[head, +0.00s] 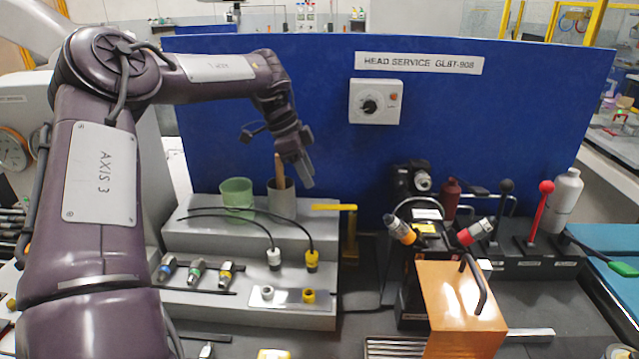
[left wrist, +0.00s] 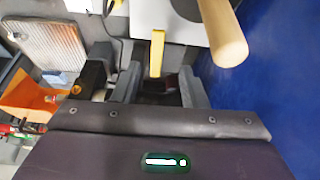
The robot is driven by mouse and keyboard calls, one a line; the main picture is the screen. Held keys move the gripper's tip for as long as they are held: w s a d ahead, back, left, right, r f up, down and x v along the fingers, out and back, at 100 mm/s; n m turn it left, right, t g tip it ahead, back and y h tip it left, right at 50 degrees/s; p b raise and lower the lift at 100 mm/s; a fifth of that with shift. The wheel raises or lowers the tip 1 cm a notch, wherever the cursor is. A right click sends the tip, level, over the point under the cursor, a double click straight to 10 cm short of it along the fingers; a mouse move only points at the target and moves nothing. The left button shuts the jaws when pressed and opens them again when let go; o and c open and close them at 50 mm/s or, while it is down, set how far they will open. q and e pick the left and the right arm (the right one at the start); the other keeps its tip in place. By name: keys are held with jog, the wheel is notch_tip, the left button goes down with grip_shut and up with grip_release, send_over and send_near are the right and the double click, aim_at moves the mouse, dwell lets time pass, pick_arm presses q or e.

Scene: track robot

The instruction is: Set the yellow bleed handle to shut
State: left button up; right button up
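The yellow bleed handle (head: 333,207) lies level in the head view, pointing left from the top of an upright yellow post. It also shows in the left wrist view (left wrist: 157,52) as a yellow bar in line with the gap between my fingers. My left gripper (head: 306,180) is above and slightly left of the handle in the head view, pointing down and apart from it. In the left wrist view its two grey fingers (left wrist: 160,92) stand apart with nothing held between them. My right gripper is in neither view.
A grey cup (head: 282,204) with a wooden stick (head: 279,170) stands close beside my left gripper. A green cup (head: 237,193) is further left. A blue panel (head: 270,130) rises behind. An orange box (head: 460,305) and several levers stand to the right.

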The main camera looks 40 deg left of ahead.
aim_at(324, 206)
pick_arm(q)
jog(key=f, duration=0.1)
jog(key=d+f, duration=0.1)
jog(key=f+p, duration=0.1)
jog(key=shift+w+d+f, duration=0.15)
jog(key=shift+w+d, duration=0.05)
jog(key=shift+d, duration=0.2)
jog(key=x, duration=0.3)
jog(key=shift+w+a+f+p, duration=0.2)
jog(key=shift+p, duration=0.1)
jog(key=shift+w+f, duration=0.1)
jog(key=shift+f, duration=0.1)
jog(key=shift+d, duration=0.15)
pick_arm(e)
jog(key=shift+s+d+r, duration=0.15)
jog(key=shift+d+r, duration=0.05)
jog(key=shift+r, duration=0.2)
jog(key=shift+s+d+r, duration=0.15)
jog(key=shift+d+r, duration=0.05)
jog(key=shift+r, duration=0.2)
pick_arm(q)
grip_shut()
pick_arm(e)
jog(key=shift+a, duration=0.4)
